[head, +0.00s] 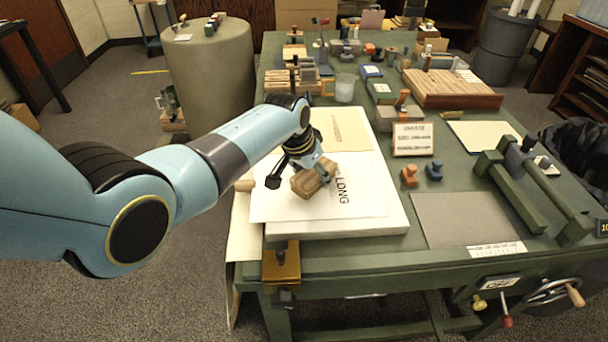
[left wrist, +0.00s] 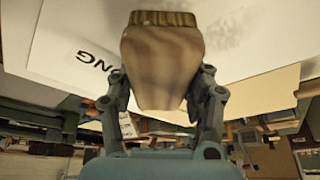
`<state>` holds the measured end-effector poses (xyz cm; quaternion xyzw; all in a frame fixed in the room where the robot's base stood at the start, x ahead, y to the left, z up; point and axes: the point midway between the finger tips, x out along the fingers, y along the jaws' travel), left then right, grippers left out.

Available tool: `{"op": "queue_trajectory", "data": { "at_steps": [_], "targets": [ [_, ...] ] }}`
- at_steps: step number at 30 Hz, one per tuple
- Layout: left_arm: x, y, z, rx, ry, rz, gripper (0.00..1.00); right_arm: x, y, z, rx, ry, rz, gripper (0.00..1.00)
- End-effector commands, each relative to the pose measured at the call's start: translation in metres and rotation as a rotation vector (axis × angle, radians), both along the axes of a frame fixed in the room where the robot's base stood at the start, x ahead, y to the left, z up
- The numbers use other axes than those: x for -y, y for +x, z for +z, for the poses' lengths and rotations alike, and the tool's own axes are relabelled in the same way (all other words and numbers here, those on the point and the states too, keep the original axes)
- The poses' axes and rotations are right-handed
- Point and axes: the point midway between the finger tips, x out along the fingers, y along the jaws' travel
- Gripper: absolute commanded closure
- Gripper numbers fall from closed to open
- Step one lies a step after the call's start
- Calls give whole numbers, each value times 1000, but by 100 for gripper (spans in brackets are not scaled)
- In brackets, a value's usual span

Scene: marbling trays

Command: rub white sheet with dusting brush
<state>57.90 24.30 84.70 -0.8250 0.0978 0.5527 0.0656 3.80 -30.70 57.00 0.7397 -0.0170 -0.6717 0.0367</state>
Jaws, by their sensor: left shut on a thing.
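The white sheet (head: 273,207) lies on a thick pale slab (head: 390,225) at the left of the green table, with black lettering ending in "LONG" on it. My left gripper (head: 318,168) is shut on the dusting brush (head: 307,183), a brown wooden block, over the sheet's lettering. In the left wrist view the brush (left wrist: 160,65) sits between the two fingers, its bristle end toward the sheet (left wrist: 60,45). A grey smudge shows on the sheet beside the brush there. I cannot tell whether the bristles touch the sheet. My right gripper is not in view.
A tan sheet (head: 340,130) lies behind the white one. A small sign (head: 412,139), orange and blue stamps and a grey panel (head: 460,219) are to the right. A green press frame (head: 510,190) stands further right. Blocks and jars crowd the table's back.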

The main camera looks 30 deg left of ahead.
Motion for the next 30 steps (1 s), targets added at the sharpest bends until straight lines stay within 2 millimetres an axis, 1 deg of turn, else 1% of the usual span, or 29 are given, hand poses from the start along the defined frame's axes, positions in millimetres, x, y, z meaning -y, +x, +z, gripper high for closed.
{"op": "queue_trajectory", "data": {
  "at_steps": [1,4,14,17,30],
  "targets": [
    [4,3,-1,1,-1,0,75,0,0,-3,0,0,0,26],
    [9,6,-1,0,0,-1,75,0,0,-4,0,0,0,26],
    [9,6,2,0,1,-1,75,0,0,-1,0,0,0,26],
    [9,6,9,0,1,-1,75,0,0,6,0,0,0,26],
    [9,6,58,0,1,-1,75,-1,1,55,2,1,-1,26]
  ]
}}
